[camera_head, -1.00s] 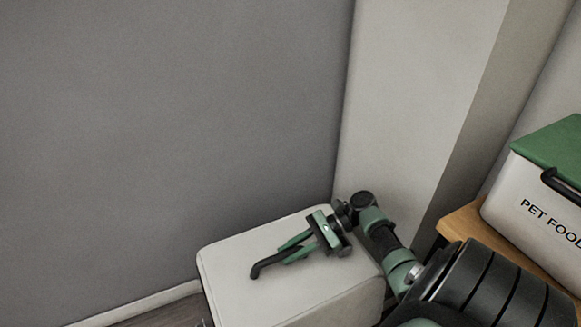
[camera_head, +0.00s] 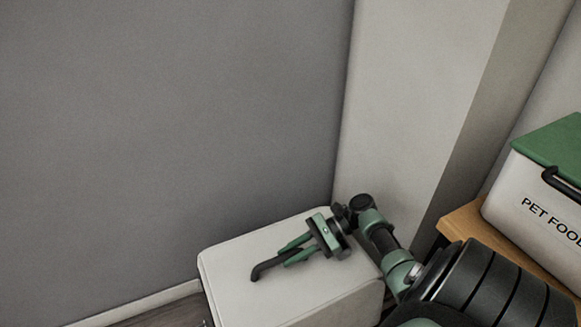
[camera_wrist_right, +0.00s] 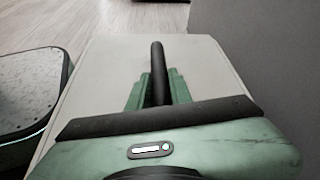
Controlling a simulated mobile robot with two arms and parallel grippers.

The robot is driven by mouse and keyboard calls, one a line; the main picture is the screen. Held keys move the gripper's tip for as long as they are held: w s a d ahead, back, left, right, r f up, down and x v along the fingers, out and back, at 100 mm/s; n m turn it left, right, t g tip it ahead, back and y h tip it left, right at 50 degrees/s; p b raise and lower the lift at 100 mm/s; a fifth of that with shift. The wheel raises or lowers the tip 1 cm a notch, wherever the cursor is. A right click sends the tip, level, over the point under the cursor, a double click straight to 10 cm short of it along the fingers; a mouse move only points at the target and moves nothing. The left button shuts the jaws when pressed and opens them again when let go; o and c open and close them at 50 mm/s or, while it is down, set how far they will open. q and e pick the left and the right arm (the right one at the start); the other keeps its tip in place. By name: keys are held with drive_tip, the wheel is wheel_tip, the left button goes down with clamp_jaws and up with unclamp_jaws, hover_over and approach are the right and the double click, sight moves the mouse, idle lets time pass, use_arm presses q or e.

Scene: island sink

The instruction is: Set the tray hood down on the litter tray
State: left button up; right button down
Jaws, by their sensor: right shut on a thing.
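The tray hood (camera_head: 300,288) is a pale, box-shaped cover with rounded edges, low in the head view against the grey wall. A dark bar handle (camera_head: 262,268) stands on its top. My right gripper (camera_head: 290,252) is shut on this handle, above the hood's top. In the right wrist view the handle (camera_wrist_right: 157,72) runs between the two green fingers, and the hood's pale top (camera_wrist_right: 110,65) spreads around it. The litter tray cannot be made out; whether the hood rests on anything is hidden. My left gripper is out of view.
A white pet food box (camera_head: 535,205) with a green lid stands on a wooden surface (camera_head: 462,222) at the right. A grey wall (camera_head: 170,130) and a pale pillar (camera_head: 410,100) close off the back. Wooden floor (camera_head: 165,312) shows at lower left.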

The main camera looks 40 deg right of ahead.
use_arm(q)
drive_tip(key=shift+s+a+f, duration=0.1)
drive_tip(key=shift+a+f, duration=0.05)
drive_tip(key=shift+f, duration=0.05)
use_arm(e)
drive_tip(key=shift+f, duration=0.3)
idle(0.4)
